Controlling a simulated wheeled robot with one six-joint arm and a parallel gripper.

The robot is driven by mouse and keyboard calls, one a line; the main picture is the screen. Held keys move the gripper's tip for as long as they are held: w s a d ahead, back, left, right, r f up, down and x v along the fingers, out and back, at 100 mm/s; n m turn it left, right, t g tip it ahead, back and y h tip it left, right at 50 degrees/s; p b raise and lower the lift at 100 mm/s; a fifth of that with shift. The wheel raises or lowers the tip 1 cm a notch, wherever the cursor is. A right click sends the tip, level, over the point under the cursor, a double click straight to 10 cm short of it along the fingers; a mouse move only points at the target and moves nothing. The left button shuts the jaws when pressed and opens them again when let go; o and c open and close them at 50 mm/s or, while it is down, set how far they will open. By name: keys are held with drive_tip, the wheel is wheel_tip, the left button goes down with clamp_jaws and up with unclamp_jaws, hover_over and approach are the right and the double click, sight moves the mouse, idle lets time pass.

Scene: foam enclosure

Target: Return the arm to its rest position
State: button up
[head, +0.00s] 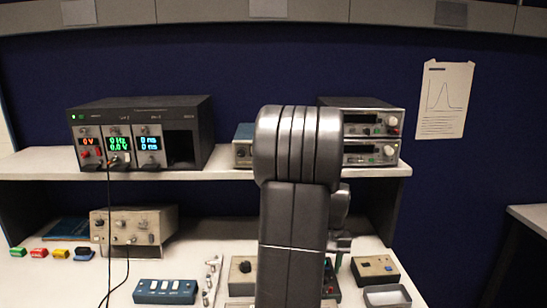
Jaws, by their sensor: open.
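My arm stands upright in the middle of the head view, its grey links covering part of the shelf and bench behind it. My gripper (338,258) is mostly hidden behind the lower link. Only a small dark part of it shows at the link's right edge, above the bench. It is open, and I see nothing held in it.
A shelf (235,173) carries a dark instrument rack (143,132) at left and stacked instruments (372,137) at right. Black cables hang at left.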

wheel_tip(320, 180, up, 11)
wheel_tip(320, 180, down, 14)
drive_tip(key=shift+f, duration=0.1)
drive_tip(key=n, duration=0.9)
drive_tip(key=shift+p, duration=0.35)
wheel_tip(320, 180, up, 14)
drive_tip(key=shift+w+f, duration=0.15)
drive_tip(key=shift+f, duration=0.05)
